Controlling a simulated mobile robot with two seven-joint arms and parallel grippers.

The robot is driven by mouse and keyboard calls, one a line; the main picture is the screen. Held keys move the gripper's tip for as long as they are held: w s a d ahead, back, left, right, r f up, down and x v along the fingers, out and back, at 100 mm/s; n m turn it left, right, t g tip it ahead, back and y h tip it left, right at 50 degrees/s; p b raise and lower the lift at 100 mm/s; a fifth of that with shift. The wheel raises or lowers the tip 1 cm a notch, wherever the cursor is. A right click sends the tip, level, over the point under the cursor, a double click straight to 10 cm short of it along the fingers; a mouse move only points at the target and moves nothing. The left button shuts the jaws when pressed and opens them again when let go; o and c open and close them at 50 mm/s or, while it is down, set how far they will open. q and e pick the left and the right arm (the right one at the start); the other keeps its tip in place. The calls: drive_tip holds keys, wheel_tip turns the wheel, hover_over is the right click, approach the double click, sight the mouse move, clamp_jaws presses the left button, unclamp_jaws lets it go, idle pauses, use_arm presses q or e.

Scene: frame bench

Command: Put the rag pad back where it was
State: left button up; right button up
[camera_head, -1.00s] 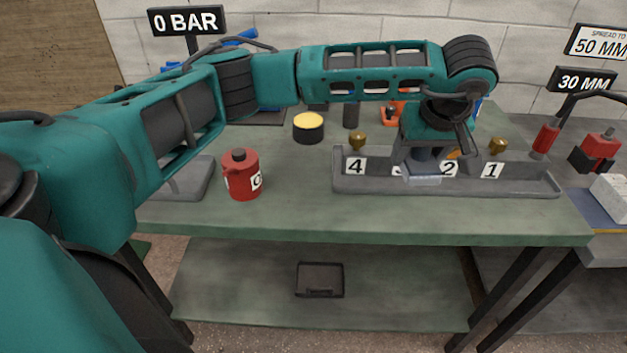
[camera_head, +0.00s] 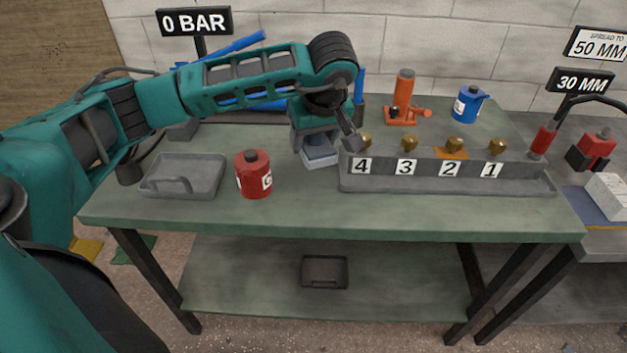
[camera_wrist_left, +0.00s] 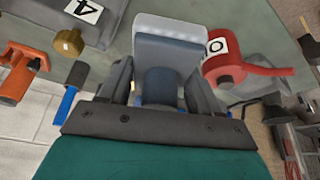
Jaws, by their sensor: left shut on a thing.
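The rag pad (camera_head: 321,158), a pale grey-blue block with a darker blue grip, is held in my left gripper (camera_head: 318,141). In the left wrist view the pad (camera_wrist_left: 178,27) shows beyond the two dark fingers, which are closed around its round blue grip (camera_wrist_left: 160,86). The pad is over the bench between the red can (camera_head: 253,176) and the left end of the numbered grey tray (camera_head: 440,184). I cannot tell whether it touches the bench. A shallow grey tray (camera_head: 205,180) at the left of the bench is empty. My right gripper is not in view.
Several brass fittings (camera_head: 409,143) stand behind labels 4 to 1, with an orange patch (camera_head: 452,154) near 2. An orange jack (camera_head: 404,98) and a blue can (camera_head: 467,104) stand at the back. The front strip of the bench (camera_head: 330,219) is clear.

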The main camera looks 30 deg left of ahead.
use_arm(q)
hover_over(312, 187)
drive_tip(key=d, duration=0.1)
drive_tip(key=f, duration=0.5)
drive_tip(key=shift+s+f, duration=0.35)
drive_tip(key=shift+s, duration=0.05)
wheel_tip(312, 187, down, 4)
drive_tip(key=shift+f+b, duration=0.2)
drive_tip(key=shift+b, duration=0.1)
drive_tip(key=shift+f, duration=0.3)
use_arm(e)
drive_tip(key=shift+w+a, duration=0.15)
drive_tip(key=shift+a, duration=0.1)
use_arm(q)
drive_tip(key=shift+f, duration=0.2)
drive_tip(key=o, duration=1)
drive_tip(key=shift+r, duration=0.15)
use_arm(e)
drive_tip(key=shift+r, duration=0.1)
